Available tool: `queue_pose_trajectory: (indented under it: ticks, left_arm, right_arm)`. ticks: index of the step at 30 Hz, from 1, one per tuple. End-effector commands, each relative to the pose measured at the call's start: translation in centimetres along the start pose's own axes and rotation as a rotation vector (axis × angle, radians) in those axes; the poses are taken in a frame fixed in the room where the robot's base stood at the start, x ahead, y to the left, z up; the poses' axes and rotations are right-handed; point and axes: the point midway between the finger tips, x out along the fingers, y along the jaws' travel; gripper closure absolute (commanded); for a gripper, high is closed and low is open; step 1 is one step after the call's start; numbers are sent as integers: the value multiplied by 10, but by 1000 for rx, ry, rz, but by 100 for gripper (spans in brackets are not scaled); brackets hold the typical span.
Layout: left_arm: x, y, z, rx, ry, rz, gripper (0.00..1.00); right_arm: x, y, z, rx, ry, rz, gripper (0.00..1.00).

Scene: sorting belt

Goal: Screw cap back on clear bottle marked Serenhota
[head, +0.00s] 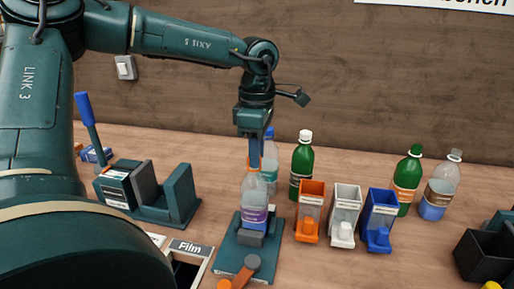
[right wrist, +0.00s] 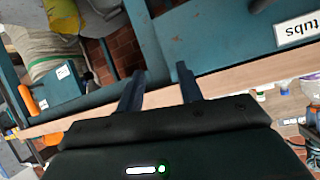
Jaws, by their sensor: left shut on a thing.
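A clear bottle with a purple and white label (head: 254,214) stands upright in a teal holder (head: 229,262) with an orange-handled lever. The label's name is too small to read. My right gripper (right wrist: 160,84) shows in the right wrist view, open and empty, away from the bottle.
Behind stand another clear bottle (head: 271,160) and a green bottle (head: 302,165). Orange (head: 309,212), white (head: 344,214) and blue (head: 379,219) dispensers are to the right, with more bottles beyond. A teal device (head: 179,196) and Film bin (head: 187,270) are left.

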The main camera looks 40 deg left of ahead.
Motion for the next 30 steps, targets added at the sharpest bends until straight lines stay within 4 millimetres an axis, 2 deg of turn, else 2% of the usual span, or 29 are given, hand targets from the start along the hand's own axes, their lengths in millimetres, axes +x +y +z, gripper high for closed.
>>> queue_pose_trajectory:
  ticks: [4,14,24,30]
  left_arm:
    - [-1,3,-1,105,0,9,96]
    - [-1,3,-1,134,0,11,96]
    - [-1,3,0,531,2,10,96]
    - [-1,3,0,564,2,11,96]
  right_arm:
    - [-1,0,-2,0,0,0,64]
    - [-1,0,-2,0,0,0,64]
    - [-4,-1,-8,0,0,0,64]
    - [-4,-1,-7,0,0,0,64]
